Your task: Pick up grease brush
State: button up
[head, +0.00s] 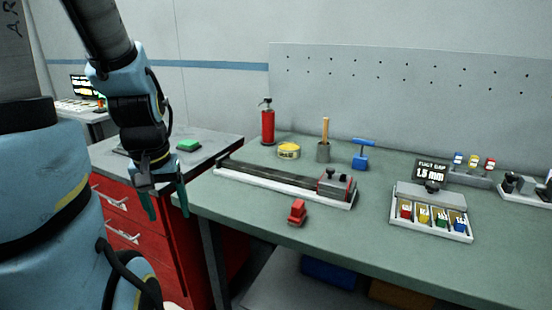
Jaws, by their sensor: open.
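The grease brush (325,128) appears to be the wooden-handled tool standing upright in a small grey cup (323,152) at the back of the green workbench. Only its handle shows; its lower end is hidden in the cup. My gripper (166,206) hangs at the left, in front of the red drawer cabinet, with its two green fingers apart and empty. It is well to the left of the brush and nearer to me.
A yellow tin (288,151) and a red extinguisher (267,122) stand left of the cup, a blue-handled tool (362,156) right. A long rail fixture (270,182) and red block (297,212) lie in front. A compartment tray (432,228) sits right on the workbench (345,248).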

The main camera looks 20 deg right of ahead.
aim_at(325, 129)
jog(key=l+u, duration=0.15)
jog(key=l, duration=0.35)
jog(key=k+l+u, duration=0.2)
jog(key=l, duration=0.25)
jog(key=l+u, duration=0.15)
jog(key=l, duration=0.35)
jog(key=k+l+u, duration=0.15)
jog(key=l, duration=0.3)
jog(key=i, duration=0.05)
